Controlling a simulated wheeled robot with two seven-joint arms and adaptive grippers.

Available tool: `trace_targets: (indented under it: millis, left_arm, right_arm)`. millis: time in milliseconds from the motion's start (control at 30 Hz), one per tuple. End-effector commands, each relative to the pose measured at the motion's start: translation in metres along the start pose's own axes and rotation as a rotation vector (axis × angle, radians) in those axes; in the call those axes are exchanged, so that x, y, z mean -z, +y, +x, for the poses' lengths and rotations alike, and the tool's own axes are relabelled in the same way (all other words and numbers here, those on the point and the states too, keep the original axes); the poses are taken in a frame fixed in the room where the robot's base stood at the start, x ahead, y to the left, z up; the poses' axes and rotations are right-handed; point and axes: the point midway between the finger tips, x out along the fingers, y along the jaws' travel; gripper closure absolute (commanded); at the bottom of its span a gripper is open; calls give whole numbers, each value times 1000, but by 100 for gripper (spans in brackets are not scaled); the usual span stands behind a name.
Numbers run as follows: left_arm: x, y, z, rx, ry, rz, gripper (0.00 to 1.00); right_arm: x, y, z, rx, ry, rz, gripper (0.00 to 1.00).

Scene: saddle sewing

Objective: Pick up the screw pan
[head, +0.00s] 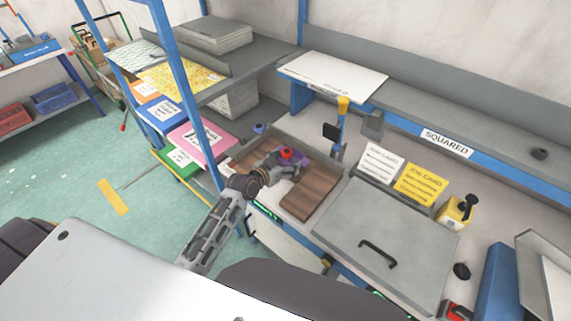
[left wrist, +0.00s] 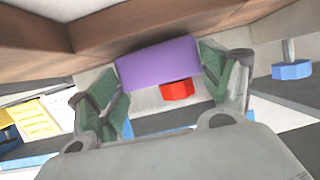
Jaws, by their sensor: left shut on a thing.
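My left gripper (head: 285,163) reaches over the workbench at the near edge of an open drawer-like recess. In the left wrist view my left gripper (left wrist: 170,85) has its green-padded fingers on both sides of a purple block (left wrist: 158,62) and is shut on it. A red knob-like piece (left wrist: 177,90) shows just beside the block; the red piece also shows at the gripper in the head view (head: 286,153). I cannot tell which thing is the screw pan; the fingers partly hide the block. My right gripper is not in view.
A brown wooden board (head: 310,196) lies right of the gripper. A grey lid with a handle (head: 385,240) covers the bench to the right. A blue post (head: 172,70) and shelf with coloured folders (head: 190,137) stand to the left.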

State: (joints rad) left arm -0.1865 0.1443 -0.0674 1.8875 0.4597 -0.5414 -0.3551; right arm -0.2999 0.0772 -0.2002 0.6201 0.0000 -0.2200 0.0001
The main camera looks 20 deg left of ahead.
Motion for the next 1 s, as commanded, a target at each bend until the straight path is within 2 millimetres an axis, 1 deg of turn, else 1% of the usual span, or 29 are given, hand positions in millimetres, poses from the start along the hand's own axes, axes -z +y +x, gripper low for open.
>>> trace_targets:
  millis: [400, 600, 800, 1000]
  left_arm:
    - [53, 0, -22, 1, 5, 2, 44]
    - [75, 0, -30, 2, 4, 3, 44]
    - [82, 0, -34, 1, 1, 0, 44]
    - [83, 0, -34, 1, 1, 0, 44]
  right_arm:
    - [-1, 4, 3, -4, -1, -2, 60]
    - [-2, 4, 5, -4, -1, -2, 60]
    - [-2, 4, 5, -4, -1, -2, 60]
    - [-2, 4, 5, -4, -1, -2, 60]
